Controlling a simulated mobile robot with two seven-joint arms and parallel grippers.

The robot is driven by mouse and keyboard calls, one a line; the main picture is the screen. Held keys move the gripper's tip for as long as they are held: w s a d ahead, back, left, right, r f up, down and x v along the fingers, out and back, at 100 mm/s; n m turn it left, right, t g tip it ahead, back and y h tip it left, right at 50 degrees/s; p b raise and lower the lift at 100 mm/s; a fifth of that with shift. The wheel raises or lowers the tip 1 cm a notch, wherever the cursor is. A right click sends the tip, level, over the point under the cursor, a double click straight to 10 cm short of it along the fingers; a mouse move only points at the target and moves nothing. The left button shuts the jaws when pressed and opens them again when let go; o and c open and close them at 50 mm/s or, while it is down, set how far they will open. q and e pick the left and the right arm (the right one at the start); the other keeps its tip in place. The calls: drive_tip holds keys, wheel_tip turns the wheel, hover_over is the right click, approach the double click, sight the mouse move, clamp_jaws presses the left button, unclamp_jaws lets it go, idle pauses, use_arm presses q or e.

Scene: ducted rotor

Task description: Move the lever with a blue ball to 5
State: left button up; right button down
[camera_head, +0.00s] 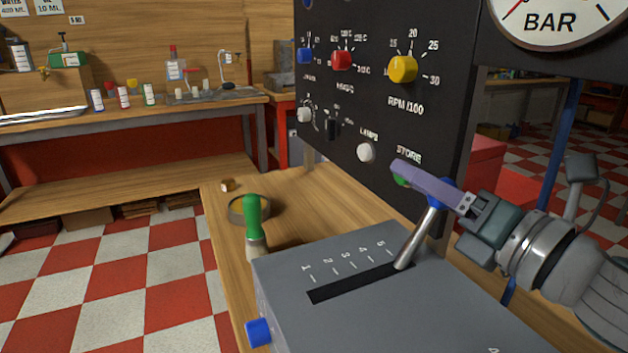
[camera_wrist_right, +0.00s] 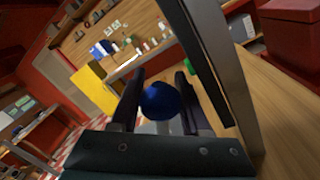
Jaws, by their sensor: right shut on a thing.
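The lever with a blue ball (camera_head: 441,190) rises from a slot (camera_head: 350,284) in the top of a grey box (camera_head: 340,320). Its metal rod (camera_head: 415,240) leans right and stands at the right end of the slot, by the mark 5. White marks 1 to 5 (camera_head: 345,257) run along the slot. My right gripper (camera_head: 428,182) reaches in from the right and is shut on the ball. In the right wrist view the blue ball (camera_wrist_right: 161,100) sits between the two dark fingers. My left gripper is not in view.
A black panel (camera_head: 380,110) with coloured knobs stands close behind the gripper. A green-handled tool (camera_head: 253,220) stands on the wooden table (camera_head: 320,195) left of the box. A blue knob (camera_head: 258,332) sticks out from the box's left side.

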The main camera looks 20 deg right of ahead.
drive_tip(key=shift+c, duration=1.9)
unclamp_jaws()
drive_tip(key=shift+a, duration=0.1)
